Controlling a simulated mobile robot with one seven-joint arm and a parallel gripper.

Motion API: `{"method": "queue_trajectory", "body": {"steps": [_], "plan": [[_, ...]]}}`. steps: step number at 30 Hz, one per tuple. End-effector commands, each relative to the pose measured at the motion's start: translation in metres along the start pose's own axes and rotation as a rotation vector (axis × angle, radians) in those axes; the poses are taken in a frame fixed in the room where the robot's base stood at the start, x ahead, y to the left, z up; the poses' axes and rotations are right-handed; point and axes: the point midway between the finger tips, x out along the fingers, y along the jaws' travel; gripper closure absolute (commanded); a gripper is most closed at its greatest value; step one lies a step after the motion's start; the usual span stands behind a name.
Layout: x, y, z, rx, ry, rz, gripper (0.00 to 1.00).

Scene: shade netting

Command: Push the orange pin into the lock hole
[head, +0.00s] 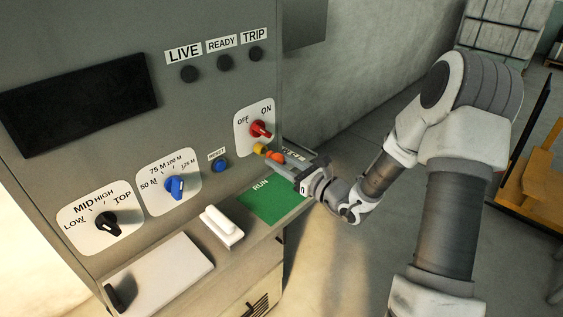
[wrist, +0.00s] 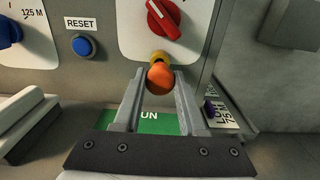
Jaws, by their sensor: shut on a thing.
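The orange pin (wrist: 160,78) shows its rounded head between the fingertips of my gripper (wrist: 160,73) in the wrist view. My gripper is shut on it. In the head view the pin (head: 277,156) is at the end of my gripper (head: 274,160). A yellow part (head: 259,148) sits just beyond the pin, below the red switch (head: 260,129); it also shows in the wrist view (wrist: 159,56). The pin's front overlaps the yellow part in the wrist view. The lock hole itself is hidden, and I cannot tell whether the pin's tip is in it.
A blue reset button (head: 220,165), a blue dial (head: 175,187) and a black dial (head: 107,223) are left on the panel. A ledge below holds a green RUN mat (head: 268,207) and a white block (head: 221,225). Open floor lies right of the cabinet.

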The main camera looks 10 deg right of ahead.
Motion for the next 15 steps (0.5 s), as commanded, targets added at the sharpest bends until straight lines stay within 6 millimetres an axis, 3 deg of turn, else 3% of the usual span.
{"method": "queue_trajectory", "body": {"steps": [15], "plan": [[0.0062, 0.0007, 0.0001, 0.000, -0.001, 0.001, 1.00]]}}
